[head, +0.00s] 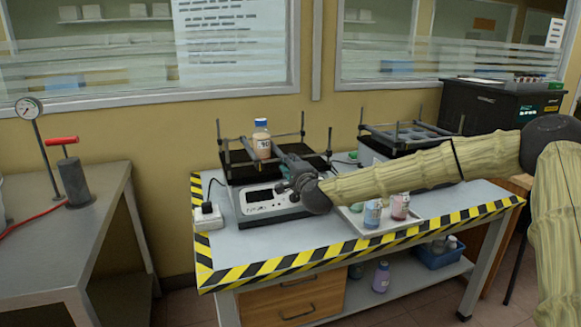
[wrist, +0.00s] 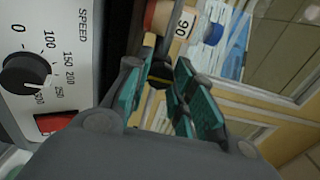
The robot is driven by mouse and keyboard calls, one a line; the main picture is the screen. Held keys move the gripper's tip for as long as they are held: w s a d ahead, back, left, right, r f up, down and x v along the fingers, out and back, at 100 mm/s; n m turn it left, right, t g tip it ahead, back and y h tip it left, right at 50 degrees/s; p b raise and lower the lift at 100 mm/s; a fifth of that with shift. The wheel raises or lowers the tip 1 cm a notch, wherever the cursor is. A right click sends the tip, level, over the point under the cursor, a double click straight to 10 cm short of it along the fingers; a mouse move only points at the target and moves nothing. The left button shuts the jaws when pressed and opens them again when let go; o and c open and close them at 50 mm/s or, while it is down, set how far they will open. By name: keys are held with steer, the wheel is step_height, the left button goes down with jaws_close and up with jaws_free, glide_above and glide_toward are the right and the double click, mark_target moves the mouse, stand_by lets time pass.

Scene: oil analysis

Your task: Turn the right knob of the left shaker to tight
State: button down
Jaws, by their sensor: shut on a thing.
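The left shaker (head: 262,203) stands on the striped table, with a white front panel and a dark platform framed by rods. A bottle with a blue cap and a "90" label (head: 262,140) stands upright in its frame. In the head view my gripper (head: 296,172) is at the right front of this shaker and hides its right knob. The shaker's speed dial (wrist: 27,76) and red switch (wrist: 55,122) are beside the fingers.
A second shaker (head: 398,136) stands to the right. A white tray (head: 372,228) with several small bottles lies in front, below my arm. A power socket block (head: 208,218) is at the left. A grey bench (head: 60,225) stands further left.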

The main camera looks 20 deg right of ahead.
steer(key=shift+f, duration=0.1)
steer(key=c, duration=1.2)
jaws_free()
steer(key=shift+s, duration=0.1)
steer(key=s, duration=1.2)
steer(key=shift+d, duration=0.25)
